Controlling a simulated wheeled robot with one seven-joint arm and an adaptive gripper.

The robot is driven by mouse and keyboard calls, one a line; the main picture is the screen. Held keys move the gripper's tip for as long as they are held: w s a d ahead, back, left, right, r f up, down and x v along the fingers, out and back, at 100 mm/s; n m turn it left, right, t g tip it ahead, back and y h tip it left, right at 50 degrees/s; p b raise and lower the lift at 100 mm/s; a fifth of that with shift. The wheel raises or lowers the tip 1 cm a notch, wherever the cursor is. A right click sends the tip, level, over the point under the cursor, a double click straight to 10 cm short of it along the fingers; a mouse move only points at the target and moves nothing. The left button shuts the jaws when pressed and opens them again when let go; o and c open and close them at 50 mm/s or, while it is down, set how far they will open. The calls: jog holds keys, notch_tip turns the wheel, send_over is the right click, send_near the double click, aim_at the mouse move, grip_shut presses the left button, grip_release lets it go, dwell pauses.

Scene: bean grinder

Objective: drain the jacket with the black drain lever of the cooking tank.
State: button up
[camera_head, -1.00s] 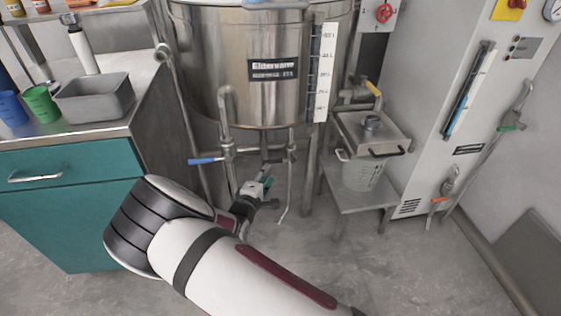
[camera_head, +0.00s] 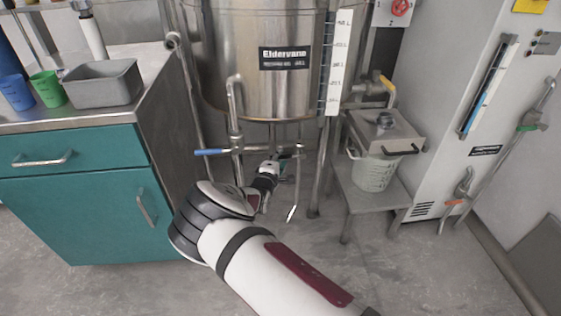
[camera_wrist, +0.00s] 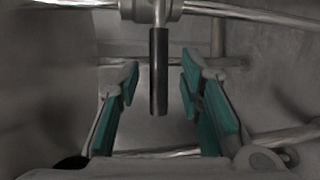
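The steel cooking tank (camera_head: 225,75) stands at the back centre on legs. Its black drain lever (camera_wrist: 159,75) hangs straight down in the wrist view, on a stem from a metal pipe fitting (camera_wrist: 155,10). My gripper (camera_wrist: 160,80) is open, with one teal-padded finger on each side of the lever. Gaps show between the lever and both fingers. In the head view my gripper (camera_head: 274,162) is low under the tank, among its pipes, and the lever cannot be made out clearly there.
A blue-handled valve (camera_head: 212,152) on a pipe is left of my gripper. Tank legs (camera_head: 319,180) and thin pipes stand close around it. A low stand (camera_head: 365,200) with a bucket (camera_head: 372,172) is to the right. A teal cabinet (camera_head: 80,205) is to the left. The front floor is clear.

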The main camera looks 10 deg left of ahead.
jog(key=shift+w+f, duration=0.1)
jog(key=shift+w, duration=0.55)
jog(key=shift+d, duration=0.1)
grip_shut()
